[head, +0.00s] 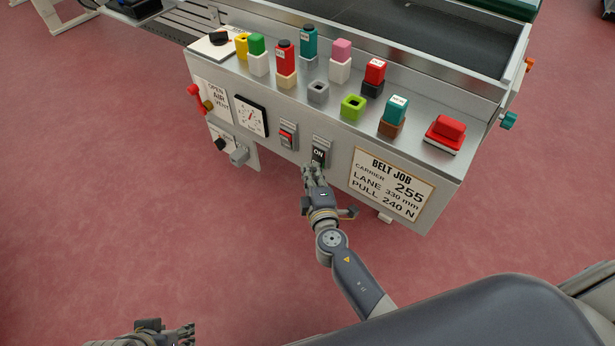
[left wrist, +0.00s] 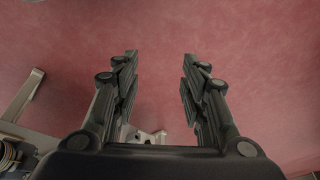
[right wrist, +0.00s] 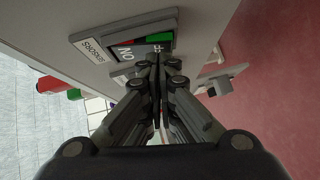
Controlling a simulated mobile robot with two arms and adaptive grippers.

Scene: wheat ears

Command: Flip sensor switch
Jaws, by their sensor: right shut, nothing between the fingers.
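The sensor switch (head: 320,153) is on the front panel of the grey machine, with a dark face reading "ON" in the head view. In the right wrist view its plate (right wrist: 89,46) reads "SENSORS", with "ON" and part of "OFF" and red and green patches beside my fingers. My right gripper (head: 311,171) is shut and empty, its fingertips right at the lower part of the switch. It also shows in the right wrist view (right wrist: 157,62), covering part of the switch; I cannot tell if it touches. My left gripper (left wrist: 160,58) is open and empty above the floor.
A "BELT JOB" sign (head: 392,188) is to the right. Several coloured blocks and a red button (head: 446,131) stand on the ledge above. The floor in front is clear.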

